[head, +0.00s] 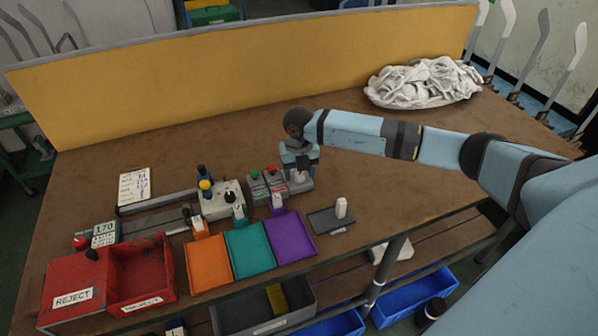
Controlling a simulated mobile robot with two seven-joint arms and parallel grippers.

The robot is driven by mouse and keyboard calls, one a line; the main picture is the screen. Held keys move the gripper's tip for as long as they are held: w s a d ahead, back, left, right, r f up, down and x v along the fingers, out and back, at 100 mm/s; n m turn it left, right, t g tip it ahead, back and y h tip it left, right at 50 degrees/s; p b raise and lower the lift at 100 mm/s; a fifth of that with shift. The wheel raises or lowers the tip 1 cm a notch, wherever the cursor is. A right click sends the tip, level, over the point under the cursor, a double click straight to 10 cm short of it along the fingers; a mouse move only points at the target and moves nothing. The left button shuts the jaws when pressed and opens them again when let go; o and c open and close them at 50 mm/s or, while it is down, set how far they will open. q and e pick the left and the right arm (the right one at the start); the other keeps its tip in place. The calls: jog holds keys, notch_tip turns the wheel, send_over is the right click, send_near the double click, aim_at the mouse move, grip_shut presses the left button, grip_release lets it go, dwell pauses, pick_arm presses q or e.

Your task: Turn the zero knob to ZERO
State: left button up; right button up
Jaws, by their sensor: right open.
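My right gripper (299,168) points down over a small grey box (301,187) near the middle of the table. It is open, and its fingertips are close to the top of that box. A small pale part on top of the box lies between or just below the fingers; I cannot tell whether they touch it. A black knob (230,198) shows on a light grey unit (218,207) to the left. No ZERO marking can be read, so I cannot tell which knob is the zero knob. My left gripper is not in view.
Two boxes with a green button (254,175) and a red button (270,170) stand just left of the gripper. Orange (208,264), teal (249,250) and purple (289,238) trays and red reject bins (140,270) line the front. White socks (424,82) lie at the back right.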

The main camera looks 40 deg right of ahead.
aim_at(299, 174)
notch_tip(299, 174, up, 14)
jog(key=shift+f, duration=0.25)
jog(key=shift+f, duration=0.1)
dwell(0.5)
